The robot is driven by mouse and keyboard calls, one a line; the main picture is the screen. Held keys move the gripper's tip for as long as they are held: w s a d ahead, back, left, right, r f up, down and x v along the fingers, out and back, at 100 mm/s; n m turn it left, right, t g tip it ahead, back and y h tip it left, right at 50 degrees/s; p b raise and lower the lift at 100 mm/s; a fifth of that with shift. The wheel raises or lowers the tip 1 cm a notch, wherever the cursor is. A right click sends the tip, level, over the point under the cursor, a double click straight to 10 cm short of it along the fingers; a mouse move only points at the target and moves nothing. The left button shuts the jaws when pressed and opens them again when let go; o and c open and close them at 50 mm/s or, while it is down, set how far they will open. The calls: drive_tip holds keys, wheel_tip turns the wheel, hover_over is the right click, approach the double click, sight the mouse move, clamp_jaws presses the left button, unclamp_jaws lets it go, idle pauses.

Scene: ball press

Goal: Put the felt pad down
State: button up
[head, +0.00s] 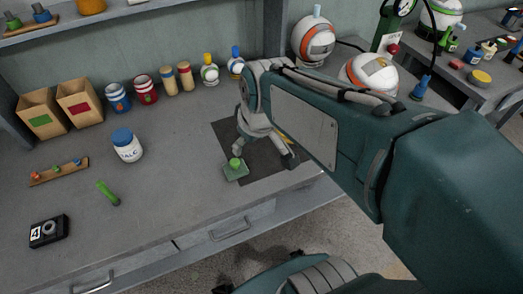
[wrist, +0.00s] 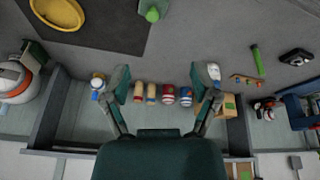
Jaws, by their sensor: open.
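The felt pad, seen as a green square block with a round knob (head: 235,170), sits at the front left edge of a dark mat (head: 225,132) on the workbench. In the wrist view the pad (wrist: 152,10) shows at the top edge, partly cut off, beyond my fingertips. My gripper (head: 265,155) is above the mat, close to the pad, with its fingers spread. In the wrist view my gripper (wrist: 163,80) is open with nothing between its fingers. Whether a finger touches the pad I cannot tell.
A yellow round dish (wrist: 58,12) lies on the mat. Paint cans (head: 118,98) and bottles line the back. The bench front between is clear.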

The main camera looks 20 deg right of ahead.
drive_tip(key=s+r+m+t, duration=0.1)
drive_tip(key=s+r+m, duration=0.1)
drive_tip(key=s, duration=0.6)
drive_tip(key=shift+r+m+t+h, duration=0.3)
drive_tip(key=shift+m, duration=0.6)
